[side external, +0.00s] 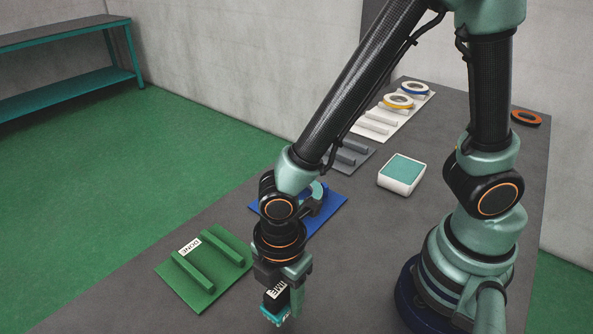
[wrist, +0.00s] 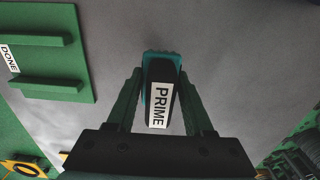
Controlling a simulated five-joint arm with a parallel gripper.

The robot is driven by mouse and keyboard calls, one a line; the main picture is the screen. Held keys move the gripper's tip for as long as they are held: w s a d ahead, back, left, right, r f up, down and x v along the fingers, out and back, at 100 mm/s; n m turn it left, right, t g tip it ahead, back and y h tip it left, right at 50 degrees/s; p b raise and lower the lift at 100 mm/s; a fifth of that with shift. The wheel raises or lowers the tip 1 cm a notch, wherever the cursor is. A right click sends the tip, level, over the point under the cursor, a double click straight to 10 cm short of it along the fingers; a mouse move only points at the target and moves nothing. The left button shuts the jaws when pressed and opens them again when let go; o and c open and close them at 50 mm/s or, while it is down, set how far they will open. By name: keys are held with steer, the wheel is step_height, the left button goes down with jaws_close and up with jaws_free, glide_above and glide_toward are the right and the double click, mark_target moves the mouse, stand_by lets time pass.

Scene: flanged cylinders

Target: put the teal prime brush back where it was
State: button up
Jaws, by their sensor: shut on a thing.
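The teal prime brush (side external: 277,300) has a dark body, a white PRIME label and a teal end. My gripper (side external: 287,290) is shut on it, over the near part of the grey table, right of the green mat (side external: 163,267). In the wrist view the brush (wrist: 160,70) lies between the two fingers of my gripper (wrist: 160,78), label facing the camera and teal end pointing away. I cannot tell whether it touches the table. The green mat has two raised bars and a DONE label; both bars are bare.
A blue mat (side external: 337,203) lies behind my wrist, partly hidden. Beyond it are a grey mat (side external: 366,164) with bars and a white mat (side external: 376,134) with tape rolls (side external: 398,101). A white tub with teal top (side external: 402,170) stands right of them. An orange ring (side external: 526,117) lies far right.

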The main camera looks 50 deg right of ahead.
mark_target(284, 307)
steer(key=shift+f, duration=1.85)
steer(key=shift+f, duration=0.2)
steer(key=o, duration=1.2)
steer(key=shift+r, duration=0.1)
step_height(284, 307, up, 12)
steer(key=shift+r, duration=0.1)
steer(key=w+d+r+m+t, duration=0.2)
steer(key=d+r+m, duration=0.4)
steer(key=d+m, duration=0.3)
steer(key=w+d+r+m+t, duration=0.3)
steer(key=w+d+r+m, duration=0.2)
steer(key=d+m, duration=0.4)
steer(key=shift+d+r+t, duration=0.3)
steer(key=shift+d+r, duration=0.35)
steer(key=shift+d, duration=0.35)
